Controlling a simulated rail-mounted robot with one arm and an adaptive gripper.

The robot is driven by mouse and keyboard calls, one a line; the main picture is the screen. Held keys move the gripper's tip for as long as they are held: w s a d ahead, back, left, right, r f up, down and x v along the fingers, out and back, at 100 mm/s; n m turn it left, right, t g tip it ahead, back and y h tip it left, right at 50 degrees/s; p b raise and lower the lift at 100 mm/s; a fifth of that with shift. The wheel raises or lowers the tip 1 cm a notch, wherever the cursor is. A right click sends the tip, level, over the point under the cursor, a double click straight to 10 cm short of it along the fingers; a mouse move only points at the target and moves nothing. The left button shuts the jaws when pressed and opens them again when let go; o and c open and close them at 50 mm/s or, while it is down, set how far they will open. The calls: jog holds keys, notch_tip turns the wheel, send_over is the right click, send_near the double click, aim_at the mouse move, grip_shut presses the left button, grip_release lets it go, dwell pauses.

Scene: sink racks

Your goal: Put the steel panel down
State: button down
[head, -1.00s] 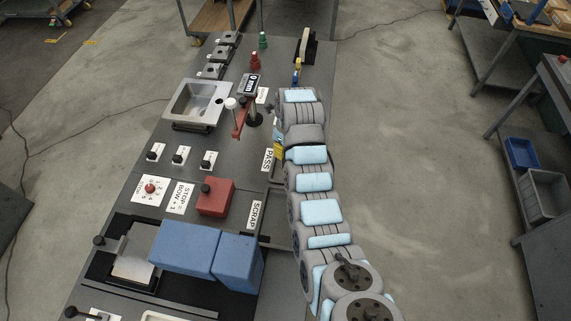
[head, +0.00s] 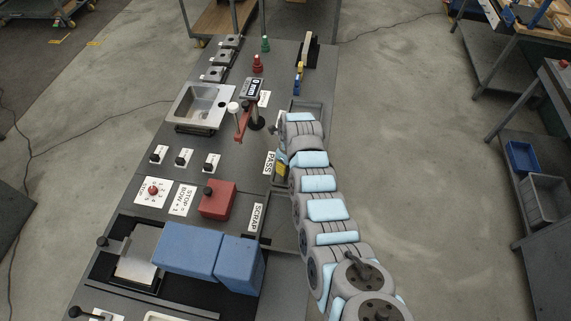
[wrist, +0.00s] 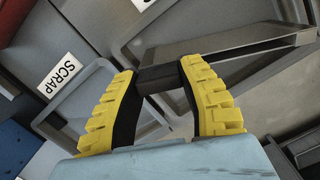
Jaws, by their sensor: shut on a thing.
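My gripper (wrist: 157,78) has its two yellow fingers shut on a dark grey part of the steel panel (wrist: 225,45). In the wrist view the panel reaches from between the fingertips to the right, above a grey tray (wrist: 195,18). I cannot tell whether it touches the tray. In the head view my gripper (head: 281,168) shows only as a bit of yellow beside the PASS label (head: 270,162), and my arm hides most of it. I cannot make out the panel for certain there.
The SCRAP label (wrist: 61,74) stands by a second tray (wrist: 68,103) at the left of the wrist view. In the head view, a red box (head: 217,201), blue blocks (head: 190,248), a gauge stand (head: 256,118) and a steel sink (head: 203,105) stand left of the arm.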

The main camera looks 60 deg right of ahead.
jog(key=shift+f, duration=0.1)
jog(key=c, duration=0.7)
grip_release()
jog(key=shift+r, duration=1.15)
notch_tip(320, 180, up, 10)
jog(key=s, duration=0.1)
jog(key=shift+s+b, duration=0.2)
jog(key=shift+b, duration=0.25)
